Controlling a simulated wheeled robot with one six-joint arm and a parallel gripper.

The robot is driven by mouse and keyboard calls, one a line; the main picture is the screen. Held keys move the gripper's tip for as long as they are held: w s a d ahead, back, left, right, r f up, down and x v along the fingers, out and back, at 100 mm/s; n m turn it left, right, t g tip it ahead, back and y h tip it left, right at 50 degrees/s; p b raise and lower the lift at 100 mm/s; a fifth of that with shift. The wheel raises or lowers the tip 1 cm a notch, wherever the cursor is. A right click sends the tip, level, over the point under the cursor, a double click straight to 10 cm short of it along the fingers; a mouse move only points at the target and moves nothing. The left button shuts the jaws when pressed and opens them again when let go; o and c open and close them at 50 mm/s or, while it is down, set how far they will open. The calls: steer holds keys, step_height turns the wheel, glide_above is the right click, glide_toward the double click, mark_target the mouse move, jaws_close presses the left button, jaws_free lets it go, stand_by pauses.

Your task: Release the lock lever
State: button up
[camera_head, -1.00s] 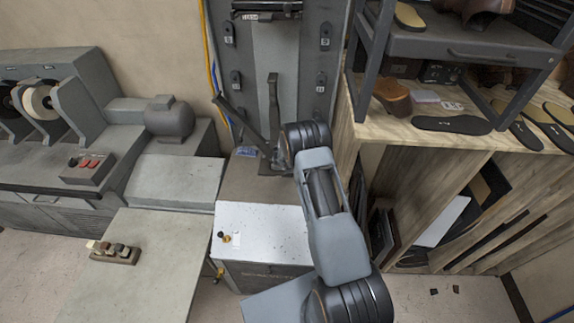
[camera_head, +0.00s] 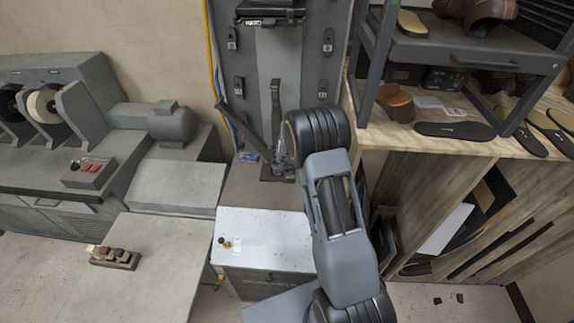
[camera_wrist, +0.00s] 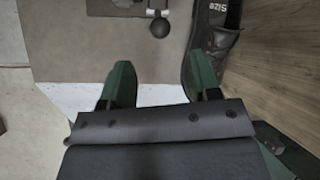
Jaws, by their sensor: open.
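In the head view a dark diagonal lever (camera_head: 236,125) leans up and left beside an upright post (camera_head: 275,100) on the stitcher. I cannot tell for sure which part is the lock lever. In the wrist view a black ball knob (camera_wrist: 160,28) on a short stem stands at the top, beyond my fingertips and roughly centred between them. My gripper (camera_wrist: 160,78) is open and empty, with its two green fingers apart and not touching the knob. In the head view my own arm mostly hides the gripper near the base of the post.
A black shoe-like item (camera_wrist: 213,45) lies close to the right finger in the wrist view. A wooden shelf unit (camera_head: 440,150) with soles stands right of my arm. A white-topped cabinet (camera_head: 262,240) is below, and a grey bench (camera_head: 150,270) is at left.

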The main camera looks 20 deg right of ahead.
steer(key=shift+v, duration=1.8)
steer(key=s+a+r+n+y, duration=0.35)
steer(key=a+n, duration=0.25)
steer(key=n, duration=0.5)
steer(key=s+a+r+n+y, duration=0.3)
steer(key=s+a+n+y, duration=0.15)
steer(key=n, duration=0.75)
steer(key=s+d+r+n+h+b, duration=0.1)
steer(key=s+r+n, duration=0.3)
steer(key=s+n, duration=0.1)
steer(key=s+d+r+n+h+b, duration=0.1)
steer(key=s+r+n+h, duration=0.1)
steer(key=s+n, duration=0.3)
steer(key=s+r+n+g+h+b, duration=0.1)
steer(key=s+r+n, duration=0.4)
steer(key=s, duration=0.5)
steer(key=shift+s+d+r+h+b, duration=0.2)
steer(key=shift+d+r+h+b, duration=0.1)
steer(key=shift+d+r+b, duration=0.1)
